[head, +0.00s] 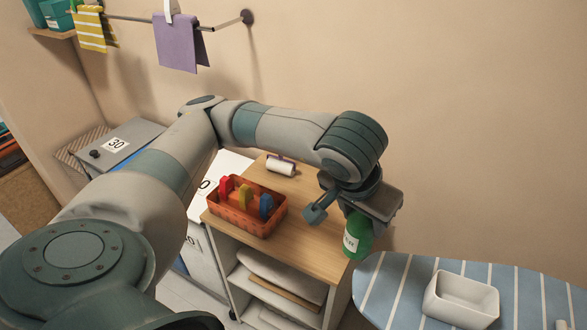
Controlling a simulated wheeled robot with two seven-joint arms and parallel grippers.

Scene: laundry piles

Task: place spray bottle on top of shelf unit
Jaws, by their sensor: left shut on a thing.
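The green spray bottle (357,238) with a white label hangs below the hand of my left gripper (350,207). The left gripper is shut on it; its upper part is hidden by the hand. The bottle shows in front of the right edge of the shelf unit (310,232), which has a light wooden top. I cannot tell whether the bottle touches the top. My right gripper is not in view.
An orange basket (258,224) with coloured items stands on the shelf top's left, and a white roll (281,166) lies at its back. The middle of the top looks clear. An ironing board (395,285) with a white bowl (461,300) is at the right.

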